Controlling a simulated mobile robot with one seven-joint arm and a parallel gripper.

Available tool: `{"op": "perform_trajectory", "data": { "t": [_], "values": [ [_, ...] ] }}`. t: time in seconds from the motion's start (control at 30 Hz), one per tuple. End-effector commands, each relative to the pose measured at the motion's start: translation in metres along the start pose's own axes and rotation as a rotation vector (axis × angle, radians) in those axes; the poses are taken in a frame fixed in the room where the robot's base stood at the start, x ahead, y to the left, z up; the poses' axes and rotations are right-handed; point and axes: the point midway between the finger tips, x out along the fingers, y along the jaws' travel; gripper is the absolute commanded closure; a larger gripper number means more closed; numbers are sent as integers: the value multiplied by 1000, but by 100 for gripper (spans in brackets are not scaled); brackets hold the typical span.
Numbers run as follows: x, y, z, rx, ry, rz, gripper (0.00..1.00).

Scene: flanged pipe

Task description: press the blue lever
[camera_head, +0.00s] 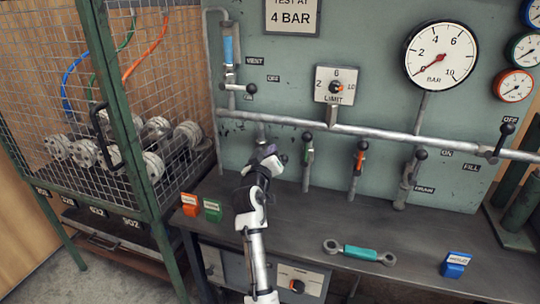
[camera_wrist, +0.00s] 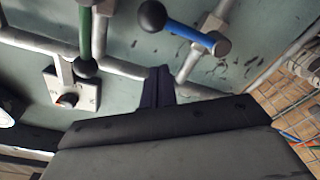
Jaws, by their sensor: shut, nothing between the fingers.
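The blue lever (camera_wrist: 190,34) shows in the wrist view, a blue bar with a black ball end (camera_wrist: 152,15), mounted on a grey pipe fitting. In the head view my arm mostly hides it; a dark ball beside my gripper (camera_head: 266,152) may be its end. In the wrist view my gripper's dark fingers (camera_wrist: 158,80) are shut and empty. They point toward the panel, just below the blue lever in the picture, with a gap showing between them. I cannot tell the depth of that gap.
The green lever (camera_head: 308,148) and the orange lever (camera_head: 359,158) hang to the right. A horizontal pipe (camera_head: 400,136) crosses the panel above them. A wire cage (camera_head: 128,110) stands left. A turquoise-handled wrench (camera_head: 360,252) and a blue block (camera_head: 455,264) lie on the bench.

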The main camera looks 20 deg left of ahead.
Motion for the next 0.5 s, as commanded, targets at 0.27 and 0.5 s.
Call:
{"op": "perform_trajectory", "data": {
  "t": [0.27,0.5],
  "values": [
    [-54,2,-2,-1,0,0,100],
    [-90,2,-4,-1,1,0,100]
  ]
}}
